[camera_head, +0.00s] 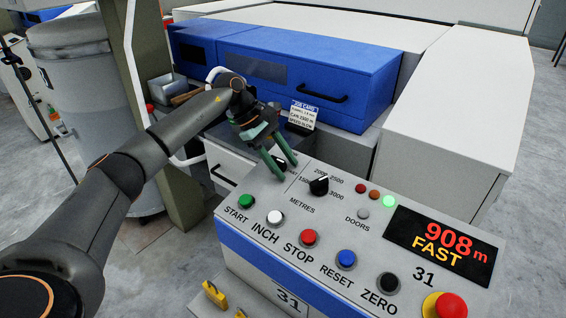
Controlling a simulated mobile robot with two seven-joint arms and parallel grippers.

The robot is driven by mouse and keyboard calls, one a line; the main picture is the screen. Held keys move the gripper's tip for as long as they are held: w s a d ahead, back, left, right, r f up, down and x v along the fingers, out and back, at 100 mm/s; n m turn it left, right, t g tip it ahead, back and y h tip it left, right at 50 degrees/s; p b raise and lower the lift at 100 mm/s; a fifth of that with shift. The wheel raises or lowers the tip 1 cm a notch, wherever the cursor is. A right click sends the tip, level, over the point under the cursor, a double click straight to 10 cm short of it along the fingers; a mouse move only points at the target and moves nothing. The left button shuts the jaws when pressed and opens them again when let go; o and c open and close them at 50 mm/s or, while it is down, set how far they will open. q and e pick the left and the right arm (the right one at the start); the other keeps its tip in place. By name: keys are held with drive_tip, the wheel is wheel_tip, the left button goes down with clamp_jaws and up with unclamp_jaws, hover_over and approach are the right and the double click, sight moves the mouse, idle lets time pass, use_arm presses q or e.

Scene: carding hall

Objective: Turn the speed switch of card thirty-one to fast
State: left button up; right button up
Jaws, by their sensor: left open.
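The control panel (240,210) marked 31 stands in front of me. Its display (437,246) reads 908 m in red and FAST in yellow. My left gripper (288,170) is open, its two green fingers pointing down over the panel's far left corner. A dark knob (281,162) with a light marking shows between the fingers, mostly hidden, so its setting cannot be read. Whether the fingers touch it, I cannot tell. To its right is the black METRES knob (319,186) with a number scale. My right gripper is not in view.
START (246,202), INCH (275,217), STOP (309,238), RESET (346,259) and ZERO (388,285) buttons line the panel. A red emergency button (451,306) is at the right corner. A job card (302,114) stands behind.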

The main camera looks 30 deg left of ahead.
use_arm(q)
drive_tip(key=v, duration=1.2)
drive_tip(key=shift+a+r, duration=0.2)
